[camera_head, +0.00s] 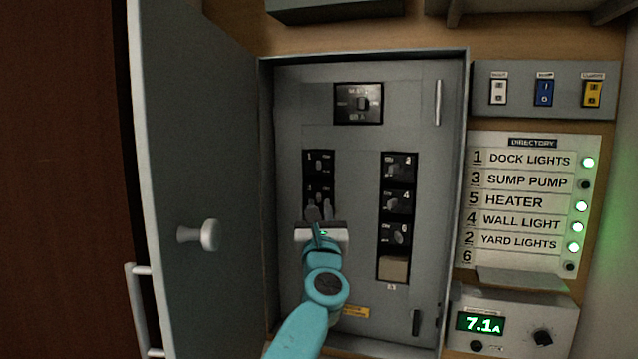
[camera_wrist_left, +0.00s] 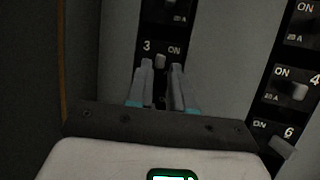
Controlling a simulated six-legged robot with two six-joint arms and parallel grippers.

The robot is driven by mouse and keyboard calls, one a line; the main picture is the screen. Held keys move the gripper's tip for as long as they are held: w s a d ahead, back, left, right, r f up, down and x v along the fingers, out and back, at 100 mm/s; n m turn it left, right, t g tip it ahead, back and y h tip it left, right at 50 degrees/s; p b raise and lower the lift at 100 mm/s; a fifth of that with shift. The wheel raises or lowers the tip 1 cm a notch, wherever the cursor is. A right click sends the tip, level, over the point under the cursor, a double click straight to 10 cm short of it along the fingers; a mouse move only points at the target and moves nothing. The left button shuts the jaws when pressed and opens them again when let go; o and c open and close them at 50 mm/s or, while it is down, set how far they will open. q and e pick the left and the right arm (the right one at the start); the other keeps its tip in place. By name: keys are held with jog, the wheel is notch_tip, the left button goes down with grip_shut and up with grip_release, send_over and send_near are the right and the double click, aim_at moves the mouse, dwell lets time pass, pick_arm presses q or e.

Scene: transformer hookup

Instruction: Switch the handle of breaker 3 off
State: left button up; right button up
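Breaker 3 (camera_head: 318,188) is in the left black column of the grey panel, below breaker 1 (camera_head: 318,163). In the left wrist view, its small grey handle (camera_wrist_left: 160,61) stands between the label "3" and the word "ON"; I cannot tell surely which way it is set. My left gripper (camera_head: 320,208) is in front of this column, just below the handle. Its two fingers (camera_wrist_left: 161,70) are apart with a gap between them and nothing held. The handle shows at the gap near the fingertips; contact is unclear. The gripper hides the lower left column. My right gripper is not in view.
The open cabinet door (camera_head: 205,150) with a knob (camera_head: 210,235) stands on the left. Breakers 2, 4 and 6 form the right column (camera_head: 396,215). The directory (camera_head: 530,205) shows a dark lamp (camera_head: 586,184) by sump pump. A meter (camera_head: 481,323) reads 7.1 A.

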pick_arm(q)
jog(key=shift+w+a+r+p, duration=0.1)
jog(key=shift+w+r+p, duration=0.2)
jog(key=shift+w+p, duration=0.45)
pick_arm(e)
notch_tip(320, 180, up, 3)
pick_arm(q)
jog(key=shift+s, duration=0.15)
